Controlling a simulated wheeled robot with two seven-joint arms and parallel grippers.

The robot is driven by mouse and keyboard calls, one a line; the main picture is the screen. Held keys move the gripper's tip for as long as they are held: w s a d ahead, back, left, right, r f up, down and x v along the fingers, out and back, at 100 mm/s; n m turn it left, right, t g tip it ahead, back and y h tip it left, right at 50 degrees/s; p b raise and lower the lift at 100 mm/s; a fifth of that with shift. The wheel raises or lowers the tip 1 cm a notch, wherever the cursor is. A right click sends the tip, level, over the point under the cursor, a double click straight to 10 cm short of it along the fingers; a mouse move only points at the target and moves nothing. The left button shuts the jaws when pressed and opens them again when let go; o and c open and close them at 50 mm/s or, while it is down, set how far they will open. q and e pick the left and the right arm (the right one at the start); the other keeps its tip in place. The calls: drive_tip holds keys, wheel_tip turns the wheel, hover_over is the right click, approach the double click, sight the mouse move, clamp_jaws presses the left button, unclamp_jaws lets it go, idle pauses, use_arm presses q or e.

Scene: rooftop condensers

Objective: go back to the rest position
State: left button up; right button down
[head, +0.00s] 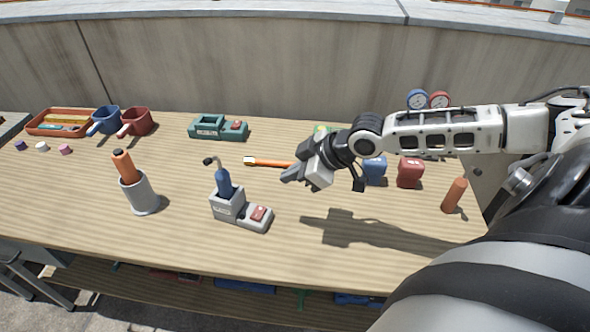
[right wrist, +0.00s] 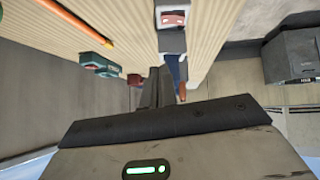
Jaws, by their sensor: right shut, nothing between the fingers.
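My right gripper (head: 290,177) reaches in from the right above the wooden bench (head: 300,240). Its fingers are shut with nothing between them. In the right wrist view its fingers (right wrist: 160,88) point at the bench's edge. My left gripper does not show. Below and left of the right gripper, a grey stand with a red switch (head: 257,215) holds a blue-handled torch (head: 223,182) upright.
A grey cup (head: 142,197) holds an orange cylinder. A teal holder (head: 206,128), blue and red mugs (head: 136,122) and a tray (head: 42,124) stand at the back. Blue and red blocks (head: 409,173) and an orange cylinder (head: 454,195) stand right. The front middle is clear.

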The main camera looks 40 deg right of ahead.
drive_tip(key=shift+s+d+r, duration=0.25)
drive_tip(key=shift+s+r, duration=0.05)
drive_tip(key=shift+r, duration=0.1)
idle(0.3)
drive_tip(key=shift+m+t+y, duration=0.7)
drive_tip(key=shift+m+y, duration=0.1)
drive_tip(key=s+a+f, duration=0.2)
drive_tip(key=a+f, duration=0.1)
drive_tip(key=a, duration=0.1)
drive_tip(key=s+a+f, duration=0.1)
drive_tip(key=a+f, duration=0.3)
drive_tip(key=a, duration=0.1)
drive_tip(key=s+a+f, duration=0.2)
drive_tip(key=a+f, duration=0.2)
drive_tip(key=a, duration=0.1)
drive_tip(key=shift+s+a, duration=0.2)
drive_tip(key=shift+s, duration=0.1)
drive_tip(key=s+a+f+m+h, duration=0.2)
drive_tip(key=s+f+m+h, duration=0.1)
drive_tip(key=s+f, duration=0.3)
drive_tip(key=shift+s+a+m+t+h, duration=0.35)
drive_tip(key=shift+s+m, duration=0.25)
drive_tip(key=shift+s, duration=0.4)
